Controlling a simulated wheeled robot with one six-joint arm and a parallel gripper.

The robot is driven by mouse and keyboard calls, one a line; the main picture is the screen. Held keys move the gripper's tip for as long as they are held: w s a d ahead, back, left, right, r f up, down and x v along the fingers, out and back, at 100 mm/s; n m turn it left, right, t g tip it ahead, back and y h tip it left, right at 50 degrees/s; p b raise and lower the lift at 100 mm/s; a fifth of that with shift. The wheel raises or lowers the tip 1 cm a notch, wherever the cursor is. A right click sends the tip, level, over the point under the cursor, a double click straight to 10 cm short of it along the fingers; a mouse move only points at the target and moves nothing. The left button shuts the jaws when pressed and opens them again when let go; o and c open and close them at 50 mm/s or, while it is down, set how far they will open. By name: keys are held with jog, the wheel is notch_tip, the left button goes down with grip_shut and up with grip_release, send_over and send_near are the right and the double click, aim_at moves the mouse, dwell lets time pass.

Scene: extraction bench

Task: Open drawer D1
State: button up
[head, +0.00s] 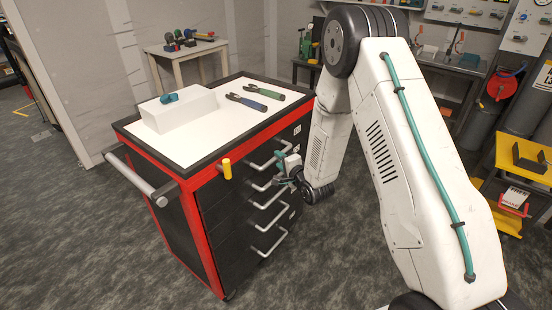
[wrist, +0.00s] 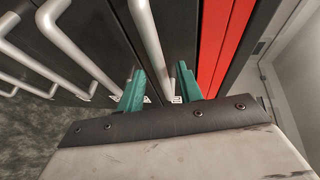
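The red and black tool cabinet (head: 215,240) has a column of drawers with grey bar handles, and all its drawers look shut. The top drawer handle (head: 268,155) is the one nearest the red top edge; it also shows in the wrist view (wrist: 143,25). I cannot read which label is D1. My gripper (head: 279,168) is at the drawer front by the upper handles. In the wrist view its two green fingers (wrist: 158,88) are apart, one on each side of the top handle.
On the cabinet top lie a white box (head: 180,110) with a teal item on it and two tools (head: 246,102). A yellow peg (head: 226,168) and a side push bar (head: 130,173) stick out. Lower handles (wrist: 60,40) sit close beside my fingers. The floor in front is clear.

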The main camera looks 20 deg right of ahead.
aim_at(276, 158)
jog(key=shift+x, duration=1.65)
grip_shut()
